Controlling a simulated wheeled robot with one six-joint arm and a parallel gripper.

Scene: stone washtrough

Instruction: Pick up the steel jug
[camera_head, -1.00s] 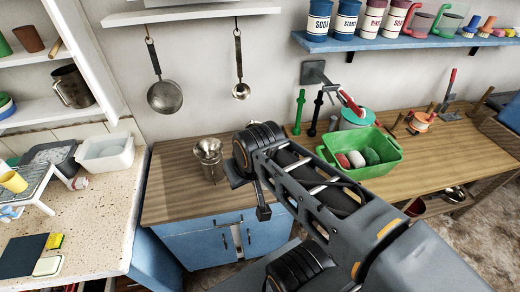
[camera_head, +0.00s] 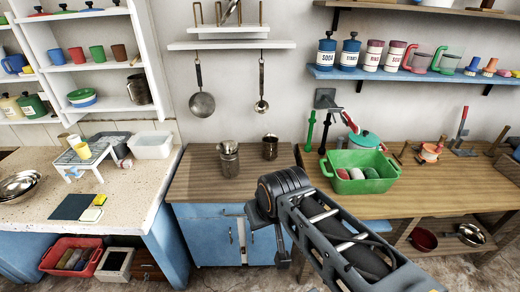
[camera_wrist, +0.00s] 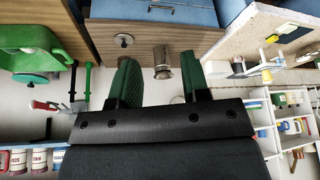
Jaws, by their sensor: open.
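A steel jug-like vessel (camera_head: 229,160) stands upright on the wooden counter, in front of the wall. A second, darker steel vessel (camera_head: 270,147) stands just right of it; I cannot tell for sure which is the jug. Another dark metal vessel with a handle (camera_head: 138,88) is on the white wall shelf. In the wrist view, which looks inverted, a steel vessel (camera_wrist: 162,62) shows beyond the gap between my fingers, and a round metal shape (camera_wrist: 123,41) lies beside it. My gripper (camera_wrist: 160,80) is open and empty, apart from them.
A green basin (camera_head: 362,171) with several items stands right of the vessels. A ladle (camera_head: 202,103) and a smaller one hang on the wall behind. A speckled counter (camera_head: 125,190) with a white rack is at left. The wooden counter around the vessels (camera_head: 195,185) is mostly clear.

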